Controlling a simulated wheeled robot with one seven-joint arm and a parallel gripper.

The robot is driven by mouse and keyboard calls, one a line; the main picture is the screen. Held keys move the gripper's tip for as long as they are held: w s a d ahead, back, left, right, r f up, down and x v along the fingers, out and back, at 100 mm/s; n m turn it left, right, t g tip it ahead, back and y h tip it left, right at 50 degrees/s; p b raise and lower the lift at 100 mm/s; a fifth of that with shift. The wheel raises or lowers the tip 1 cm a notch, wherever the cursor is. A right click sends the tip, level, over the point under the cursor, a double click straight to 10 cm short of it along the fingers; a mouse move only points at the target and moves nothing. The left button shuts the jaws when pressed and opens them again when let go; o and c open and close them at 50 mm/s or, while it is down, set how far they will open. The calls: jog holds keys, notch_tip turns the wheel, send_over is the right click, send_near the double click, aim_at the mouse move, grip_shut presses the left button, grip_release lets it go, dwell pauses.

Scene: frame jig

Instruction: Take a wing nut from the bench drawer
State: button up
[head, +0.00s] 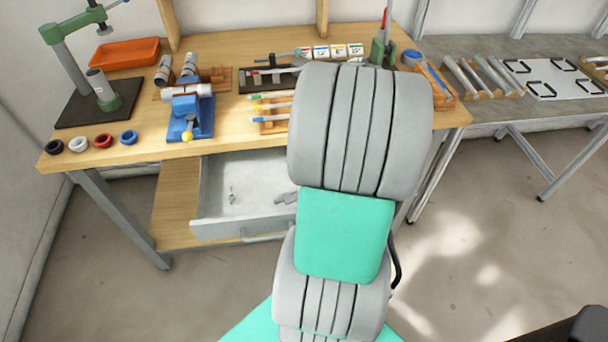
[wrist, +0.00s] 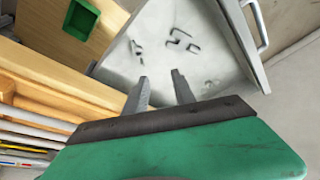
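The bench drawer (head: 212,228) is pulled open under the wooden workbench, and its pale inside also shows in the wrist view (wrist: 125,70). Small grey metal pieces lie on its floor: one group at the left (wrist: 138,50), bent pieces near the middle (wrist: 180,40) and a small piece at the right (wrist: 211,83). They are too small and blurred to tell which is a wing nut. In the head view a small piece (head: 232,198) lies at the drawer's left. My gripper (wrist: 160,76) is open and empty, its fingers pointing into the drawer. My arm hides it in the head view.
The workbench (head: 235,50) above the drawer carries a green press (head: 108,100), a blue vise (head: 190,115), an orange tray (head: 125,53) and racks of tools. A grey side table (head: 455,45) stands at the right. The drawer's handle (wrist: 256,25) projects from its front.

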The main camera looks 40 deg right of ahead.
jog(key=s+d+f, duration=0.2)
jog(key=d, duration=0.2)
jog(key=shift+n, duration=0.3)
jog(key=x, duration=0.7)
jog(key=shift+w+d+f, duration=0.1)
jog(key=shift+w+d, duration=0.2)
grip_shut()
